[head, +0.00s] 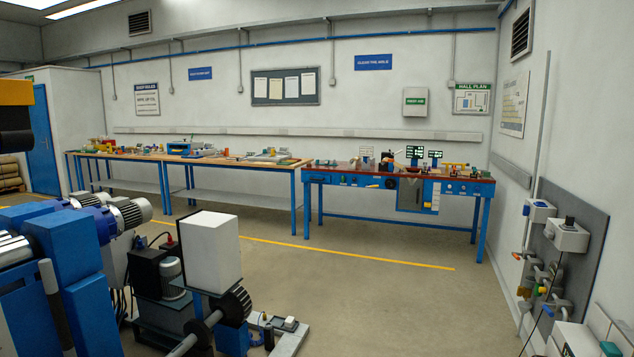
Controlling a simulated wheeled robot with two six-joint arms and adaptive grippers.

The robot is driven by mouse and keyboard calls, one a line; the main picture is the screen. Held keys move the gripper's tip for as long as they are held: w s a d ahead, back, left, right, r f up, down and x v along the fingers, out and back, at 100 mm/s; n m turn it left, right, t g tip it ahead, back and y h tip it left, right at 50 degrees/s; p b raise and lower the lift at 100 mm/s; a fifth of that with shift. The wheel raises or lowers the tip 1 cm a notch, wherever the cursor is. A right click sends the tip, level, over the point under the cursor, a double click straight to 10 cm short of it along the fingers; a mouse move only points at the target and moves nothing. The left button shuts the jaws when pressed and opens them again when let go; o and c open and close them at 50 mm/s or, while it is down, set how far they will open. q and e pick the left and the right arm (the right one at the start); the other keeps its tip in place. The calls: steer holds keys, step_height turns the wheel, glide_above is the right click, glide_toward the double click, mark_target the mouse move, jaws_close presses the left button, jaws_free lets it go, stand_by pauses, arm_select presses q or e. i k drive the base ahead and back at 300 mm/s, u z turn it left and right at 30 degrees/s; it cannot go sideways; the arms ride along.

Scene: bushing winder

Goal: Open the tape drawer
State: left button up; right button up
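No drawer can be made out for certain as the tape drawer. A red-topped workbench (345,167) with blue legs stands across the room, right of centre. Its blue front carries small panels, knobs and a grey box-like unit (409,196) below the top. These are too small to tell whether any is a drawer. Neither of my grippers is in view.
Blue machinery with motors (130,212) and a white box (209,250) fills the near left. Wooden-topped benches (285,172) line the back wall. Pipes and valves (540,285) run along the right wall. The middle floor (390,305) is clear, with a yellow line.

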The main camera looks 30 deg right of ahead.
mark_target(308, 177)
steer(key=z, duration=1.2)
steer(key=i, duration=7.95)
steer(key=u, duration=1.45)
steer(key=i, duration=1.2)
steer(key=z, duration=1.8)
